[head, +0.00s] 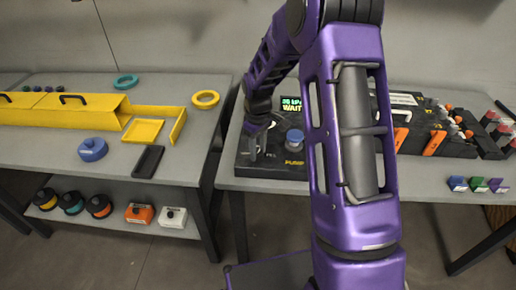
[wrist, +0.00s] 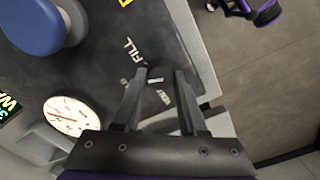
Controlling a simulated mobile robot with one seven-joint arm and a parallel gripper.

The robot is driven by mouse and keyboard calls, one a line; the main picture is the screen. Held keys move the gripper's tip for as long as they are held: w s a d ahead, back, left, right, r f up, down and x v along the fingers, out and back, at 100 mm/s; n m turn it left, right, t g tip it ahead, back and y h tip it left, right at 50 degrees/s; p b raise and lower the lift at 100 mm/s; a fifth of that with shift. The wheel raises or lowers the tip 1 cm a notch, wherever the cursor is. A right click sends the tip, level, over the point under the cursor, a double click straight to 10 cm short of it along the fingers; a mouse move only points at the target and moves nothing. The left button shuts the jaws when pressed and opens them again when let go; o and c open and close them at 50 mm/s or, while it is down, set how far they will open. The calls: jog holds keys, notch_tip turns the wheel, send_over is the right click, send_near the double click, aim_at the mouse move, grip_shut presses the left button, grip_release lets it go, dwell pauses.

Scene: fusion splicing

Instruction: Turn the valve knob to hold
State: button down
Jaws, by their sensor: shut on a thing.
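The valve knob (wrist: 155,81) is small and mostly hidden between the fingers in the wrist view. White lettering lies around it on the dark panel (wrist: 95,55); "FILL" is readable above it, and another word below it is partly covered. I cannot tell which word the knob points at. My gripper (wrist: 160,76) is shut on the knob, one finger on each side. In the head view my gripper (head: 253,150) points down at the left part of the same dark box, and the knob cannot be made out.
A blue pump button (head: 294,138) stands right of my gripper, with a lit display reading "WAIT" (head: 291,106) behind it. A round white gauge (wrist: 66,115) is near the fingers. Black units with orange parts (head: 430,130) stand farther right. The left table (head: 190,145) holds yellow trays.

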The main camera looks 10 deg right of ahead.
aim_at(258, 152)
jog(key=shift+n+p, duration=0.4)
jog(key=shift+n, duration=1.5)
jog(key=shift+c, duration=2.3)
grip_release()
notch_tip(258, 152, up, 18)
jog(key=p, duration=0.1)
jog(key=shift+f, duration=0.25)
